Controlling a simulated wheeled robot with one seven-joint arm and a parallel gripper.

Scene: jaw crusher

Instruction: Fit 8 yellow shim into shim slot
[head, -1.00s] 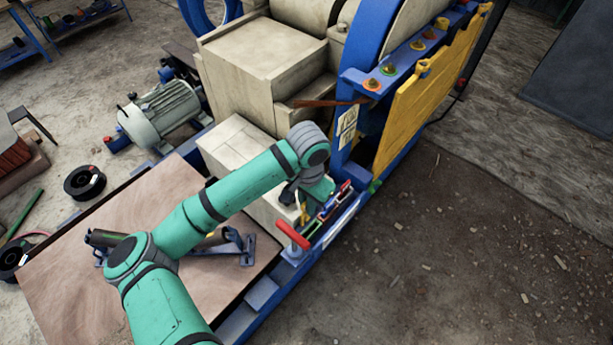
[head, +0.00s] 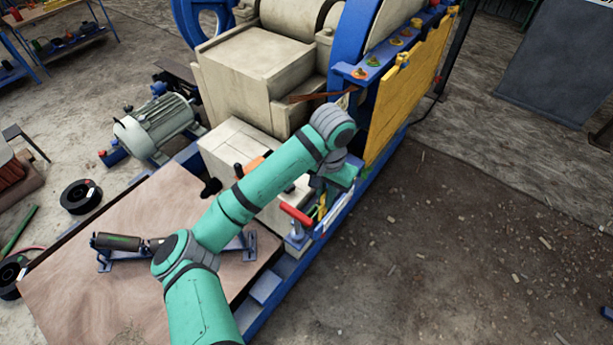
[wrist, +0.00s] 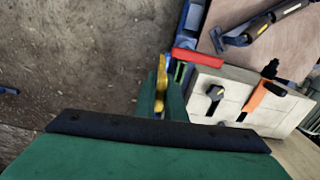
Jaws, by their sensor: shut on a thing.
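In the wrist view my gripper (wrist: 160,103) is shut on a yellow shim (wrist: 161,72), which sticks out past the green fingertips. In the head view the shim (head: 322,209) shows as a small yellow strip below my gripper (head: 325,194), beside the crusher's blue frame. A small green-edged part (wrist: 180,71), perhaps the shim slot, lies just right of the shim in the wrist view. I cannot tell whether the shim touches it.
A red handle (head: 296,215) stands close to my gripper. The yellow guard panel (head: 405,100) rises beyond my arm. The brown tabletop (head: 110,280) lies at left; open dirt floor lies to the right.

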